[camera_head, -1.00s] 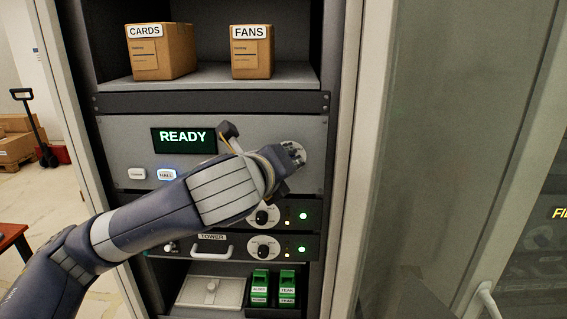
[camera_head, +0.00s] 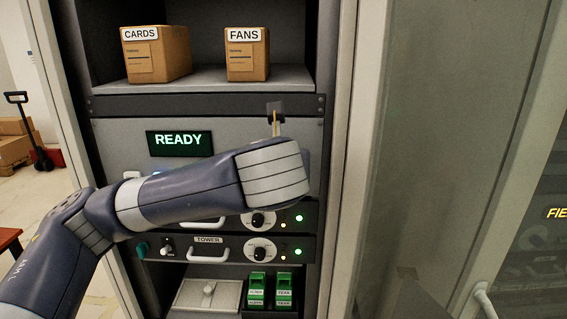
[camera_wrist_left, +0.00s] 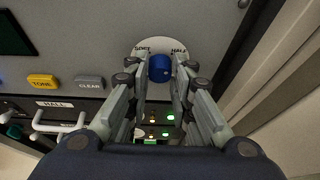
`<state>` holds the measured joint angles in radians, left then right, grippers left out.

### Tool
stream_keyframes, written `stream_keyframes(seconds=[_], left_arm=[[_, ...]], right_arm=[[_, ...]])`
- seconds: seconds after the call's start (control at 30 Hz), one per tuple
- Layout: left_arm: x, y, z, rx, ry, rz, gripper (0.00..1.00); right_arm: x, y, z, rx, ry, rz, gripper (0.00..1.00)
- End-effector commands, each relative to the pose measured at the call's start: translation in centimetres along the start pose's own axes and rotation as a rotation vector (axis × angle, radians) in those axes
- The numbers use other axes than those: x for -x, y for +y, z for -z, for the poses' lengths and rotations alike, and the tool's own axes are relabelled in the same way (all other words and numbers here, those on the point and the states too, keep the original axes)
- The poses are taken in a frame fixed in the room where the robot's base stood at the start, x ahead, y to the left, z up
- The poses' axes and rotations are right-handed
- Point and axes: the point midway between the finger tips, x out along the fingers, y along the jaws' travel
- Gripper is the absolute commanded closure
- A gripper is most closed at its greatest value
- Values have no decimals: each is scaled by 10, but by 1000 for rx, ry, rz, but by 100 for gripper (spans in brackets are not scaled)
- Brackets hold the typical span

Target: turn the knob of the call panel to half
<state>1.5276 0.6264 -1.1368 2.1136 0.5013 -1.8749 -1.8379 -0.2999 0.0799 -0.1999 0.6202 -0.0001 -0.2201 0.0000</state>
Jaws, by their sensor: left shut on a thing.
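The call panel (camera_head: 115,142) is a grey rack unit with a green READY display (camera_head: 179,143). Its blue knob (camera_wrist_left: 160,67) sits on a white dial plate (camera_wrist_left: 190,50) in the left wrist view. The words SOFT and HALF show at the plate's upper left and upper right. My left gripper (camera_wrist_left: 160,78) is shut on the knob, one finger on each side. I cannot make out a clear pointer mark on the knob. In the head view my left wrist hides the knob and fingertips. My right gripper is not in view.
A yellow TONE button (camera_wrist_left: 43,81) and a grey CLEAR button (camera_wrist_left: 89,83) are left of the dial. Below are units with white handles, including TOWER (camera_head: 209,240). Above, CARDS (camera_head: 156,55) and FANS (camera_head: 247,55) boxes stand on a shelf. A cabinet post (camera_head: 350,160) is at right.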

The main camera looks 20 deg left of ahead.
Motion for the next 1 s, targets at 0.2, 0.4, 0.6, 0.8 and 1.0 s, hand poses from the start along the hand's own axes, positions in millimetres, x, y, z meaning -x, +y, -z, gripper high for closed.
stream_keyframes(seconds=[0.2,0.4,0.6,0.8,1.0], left_arm=[[-1,0,4,-17,9,-6,100],[-1,-1,4,-17,9,-5,100],[-1,-1,3,-15,7,-5,58],[0,0,2,-13,4,-4,58],[8,-2,0,-12,1,-1,58]], right_arm=[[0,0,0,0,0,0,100],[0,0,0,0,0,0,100],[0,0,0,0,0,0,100],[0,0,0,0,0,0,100],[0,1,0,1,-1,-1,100]])
